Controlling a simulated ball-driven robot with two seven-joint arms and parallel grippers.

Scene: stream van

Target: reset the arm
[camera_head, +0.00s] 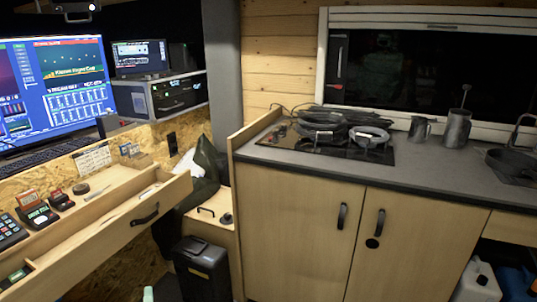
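A small pale tip (148,294) shows at the bottom edge of the head view, left of the black bin. It may be part of my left gripper, but too little shows to be sure. Its fingers cannot be made out, nor whether they are open or shut. No other part of my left arm is clear. My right gripper and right arm are not visible.
An open wooden drawer (146,213) juts out at left below the desk with monitors (60,85). A black bin (202,270) stands on the floor. The counter (420,170) holds a hob with pans (322,130), a mug (420,129) and a jug (456,130).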

